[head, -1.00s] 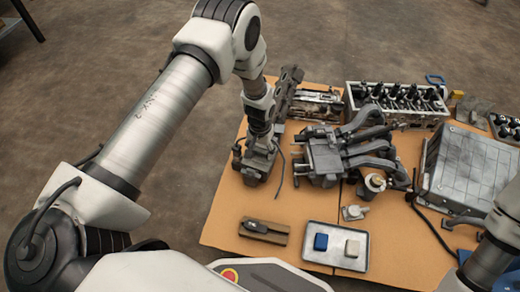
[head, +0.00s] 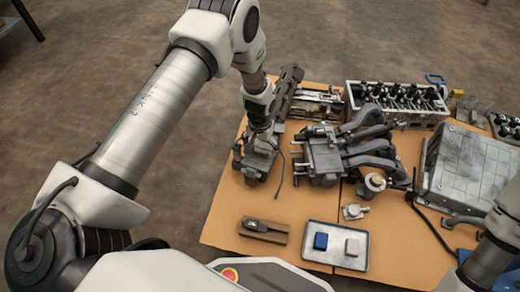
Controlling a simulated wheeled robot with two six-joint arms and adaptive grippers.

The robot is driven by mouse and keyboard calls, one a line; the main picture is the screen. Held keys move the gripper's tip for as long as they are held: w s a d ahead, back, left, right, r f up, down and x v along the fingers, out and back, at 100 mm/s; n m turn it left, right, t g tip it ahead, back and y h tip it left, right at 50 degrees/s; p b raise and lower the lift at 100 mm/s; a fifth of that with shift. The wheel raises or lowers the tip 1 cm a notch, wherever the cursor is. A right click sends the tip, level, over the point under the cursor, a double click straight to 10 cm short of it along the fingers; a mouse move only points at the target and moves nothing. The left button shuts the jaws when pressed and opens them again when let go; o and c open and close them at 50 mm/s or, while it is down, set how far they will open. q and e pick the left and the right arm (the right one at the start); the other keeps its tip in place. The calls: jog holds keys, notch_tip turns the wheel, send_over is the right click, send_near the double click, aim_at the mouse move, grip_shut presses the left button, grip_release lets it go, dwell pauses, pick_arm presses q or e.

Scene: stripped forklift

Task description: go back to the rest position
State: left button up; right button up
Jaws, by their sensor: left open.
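My left arm comes in from the left and bends down over the left part of the board. My left gripper (head: 254,165) is open, pointing down above the board's left side. It is dark and small here, so its fingertips are hard to make out, and I see nothing held in it. It is left of a grey metal manifold part (head: 325,160). A part of my right arm shows at the lower right edge; its gripper is out of view.
A tan board (head: 220,215) carries a brown block with a dark piece (head: 263,230), a tray (head: 336,228) with a blue block (head: 321,241) and a white block (head: 352,247). A cylinder head (head: 398,100) and a large metal case (head: 470,165) stand behind and right. Bare floor lies left.

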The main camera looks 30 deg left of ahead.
pick_arm(q)
notch_tip(320, 180, up, 10)
jog(key=shift+r, duration=0.15)
